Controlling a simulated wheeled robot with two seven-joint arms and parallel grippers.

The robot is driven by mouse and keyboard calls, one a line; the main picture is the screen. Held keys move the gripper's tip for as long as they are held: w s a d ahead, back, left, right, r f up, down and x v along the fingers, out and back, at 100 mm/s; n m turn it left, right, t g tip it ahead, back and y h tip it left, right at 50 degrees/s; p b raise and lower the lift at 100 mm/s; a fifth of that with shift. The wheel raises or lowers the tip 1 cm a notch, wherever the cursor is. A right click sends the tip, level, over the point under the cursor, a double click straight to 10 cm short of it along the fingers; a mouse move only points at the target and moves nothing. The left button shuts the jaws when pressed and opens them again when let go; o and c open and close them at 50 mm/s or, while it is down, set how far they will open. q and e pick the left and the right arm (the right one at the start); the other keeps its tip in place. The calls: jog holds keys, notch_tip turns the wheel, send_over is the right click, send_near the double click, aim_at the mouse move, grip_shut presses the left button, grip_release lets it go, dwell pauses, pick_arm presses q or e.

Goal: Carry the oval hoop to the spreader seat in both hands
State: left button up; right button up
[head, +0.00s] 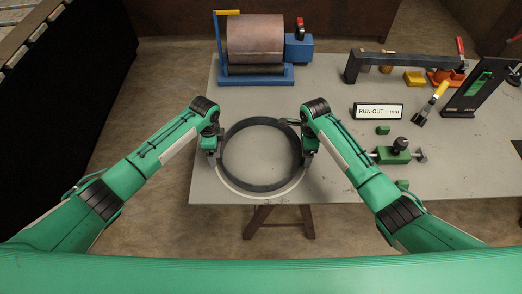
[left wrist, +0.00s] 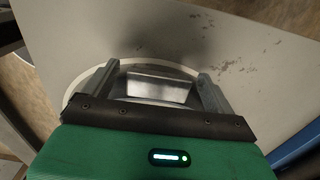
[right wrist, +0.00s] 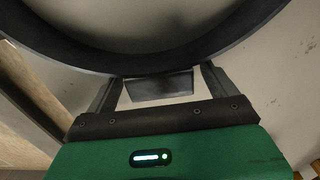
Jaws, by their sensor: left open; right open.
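The oval hoop (head: 262,187), a dark grey steel band, is over a pale ring marking (head: 232,187) near the table's front edge. I cannot tell whether it touches the table. My left gripper (head: 213,151) is open at its left side, and my right gripper (head: 305,148) is open at its right side. In the right wrist view the hoop (right wrist: 140,62) curves just beyond the open fingers, with a dark block between them. In the left wrist view a light grey block (left wrist: 158,88) shows between the open fingers; the hoop is not clear there. I cannot surely identify the spreader seat.
A blue stand with a large brown roller (head: 255,40) is at the back left of the grey table (head: 325,90). A RUN-OUT sign (head: 378,111), a green clamp block (head: 394,152) and a dark bar fixture (head: 405,65) stand to the right. Bare table lies between.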

pick_arm(q)
jog(key=shift+f, duration=0.2)
pick_arm(e)
jog(key=shift+f, duration=0.25)
pick_arm(q)
grip_shut()
pick_arm(e)
grip_shut()
pick_arm(q)
jog(key=shift+r, duration=0.1)
pick_arm(e)
jog(key=shift+r, duration=0.15)
